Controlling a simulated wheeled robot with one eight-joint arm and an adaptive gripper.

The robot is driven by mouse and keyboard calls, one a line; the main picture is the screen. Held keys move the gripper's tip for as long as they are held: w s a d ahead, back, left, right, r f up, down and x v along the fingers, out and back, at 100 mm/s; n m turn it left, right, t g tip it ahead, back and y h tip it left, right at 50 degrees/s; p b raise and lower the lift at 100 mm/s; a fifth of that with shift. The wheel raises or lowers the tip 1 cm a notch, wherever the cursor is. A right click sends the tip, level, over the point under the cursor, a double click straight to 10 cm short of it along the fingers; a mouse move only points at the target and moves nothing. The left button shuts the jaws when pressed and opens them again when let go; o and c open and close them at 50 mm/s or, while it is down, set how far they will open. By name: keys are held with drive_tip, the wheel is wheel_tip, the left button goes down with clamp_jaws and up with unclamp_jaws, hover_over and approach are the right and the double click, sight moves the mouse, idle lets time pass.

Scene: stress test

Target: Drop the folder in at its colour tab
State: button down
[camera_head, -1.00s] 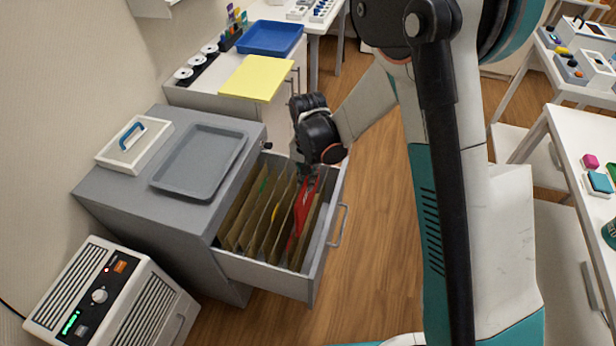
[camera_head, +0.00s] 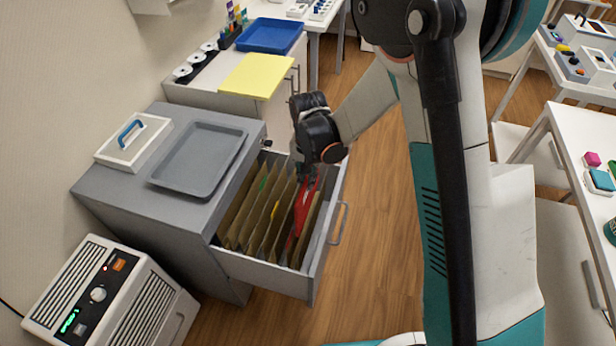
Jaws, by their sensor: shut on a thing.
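A red folder (camera_head: 305,205) stands upright in the open drawer (camera_head: 265,274), among several brown hanging files (camera_head: 250,215). A green tab (camera_head: 263,184) and a yellow tab (camera_head: 275,210) show on files to its left. My gripper (camera_head: 306,176) is above the drawer's far end, pointing down, shut on the top of the red folder. The folder's lower part is hidden between the files. I cannot tell whether it touches the drawer floor. Any tab beside the folder is hard to make out.
A grey tray (camera_head: 198,160) and a white box with a blue handle (camera_head: 133,139) lie on the grey cabinet. A yellow sheet (camera_head: 257,76) and a blue tray (camera_head: 269,36) are on the white counter behind. The wooden floor right of the drawer is clear.

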drive_tip(key=b, duration=0.4)
hover_over(308, 203)
drive_tip(key=w, duration=0.2)
drive_tip(key=shift+f, duration=6.55)
drive_tip(key=c, duration=1.6)
unclamp_jaws()
drive_tip(key=shift+c, duration=0.2)
wheel_tip(308, 203, up, 12)
drive_tip(key=shift+f, duration=0.1)
